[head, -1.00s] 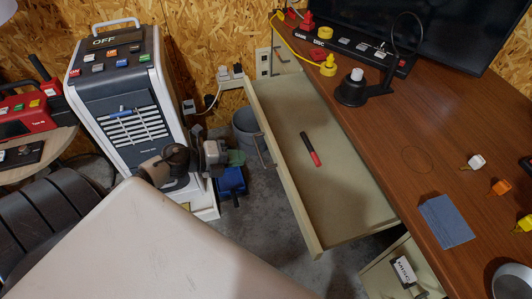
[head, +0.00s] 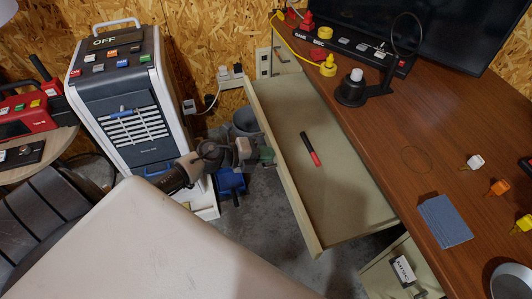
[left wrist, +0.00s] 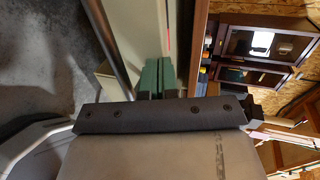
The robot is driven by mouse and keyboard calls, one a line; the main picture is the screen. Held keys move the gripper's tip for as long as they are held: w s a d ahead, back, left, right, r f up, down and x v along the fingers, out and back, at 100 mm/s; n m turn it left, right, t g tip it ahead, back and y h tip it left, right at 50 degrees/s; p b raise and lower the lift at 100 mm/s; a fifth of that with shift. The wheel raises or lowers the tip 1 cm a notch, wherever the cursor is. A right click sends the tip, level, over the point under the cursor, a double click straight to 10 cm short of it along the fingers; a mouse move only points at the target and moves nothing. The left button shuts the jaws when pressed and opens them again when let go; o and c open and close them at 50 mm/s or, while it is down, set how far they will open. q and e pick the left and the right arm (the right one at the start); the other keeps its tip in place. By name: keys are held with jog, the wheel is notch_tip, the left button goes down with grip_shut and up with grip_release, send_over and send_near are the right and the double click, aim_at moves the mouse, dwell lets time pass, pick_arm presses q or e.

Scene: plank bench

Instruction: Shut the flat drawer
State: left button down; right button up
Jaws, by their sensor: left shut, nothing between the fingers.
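The flat drawer (head: 350,205) hangs open from under the brown desk, cream coloured and shallow. A red and black marker (head: 311,149) lies inside it. My left gripper (head: 267,155) is at the outer side of the drawer's front board, near its far half, with green fingertips shut and empty. The fingers (left wrist: 158,78) also show in the left wrist view, close against the cream drawer front (left wrist: 130,35). A metal bar handle (left wrist: 106,45) runs beside them there. I cannot tell whether they touch the board. My right gripper is not in view.
The desk top (head: 440,130) holds a black stand (head: 352,88), a blue-grey card (head: 444,220) and small coloured items. A lower drawer labelled MISC (head: 403,270) is below. A heater-like unit (head: 130,100) stands left, with a grey bucket (head: 246,122) behind my gripper.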

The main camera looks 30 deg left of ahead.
pick_arm(q)
jog(key=w, duration=0.1)
jog(key=p, duration=0.2)
send_near(322, 150)
jog(key=w+d, duration=0.2)
jog(key=w+d+r, duration=0.1)
jog(key=w+d, duration=0.1)
jog(key=w, duration=0.1)
jog(key=w+d, duration=0.2)
jog(key=shift+w+d+r, duration=0.2)
jog(key=shift+w+r, duration=0.05)
jog(key=shift+r, duration=0.15)
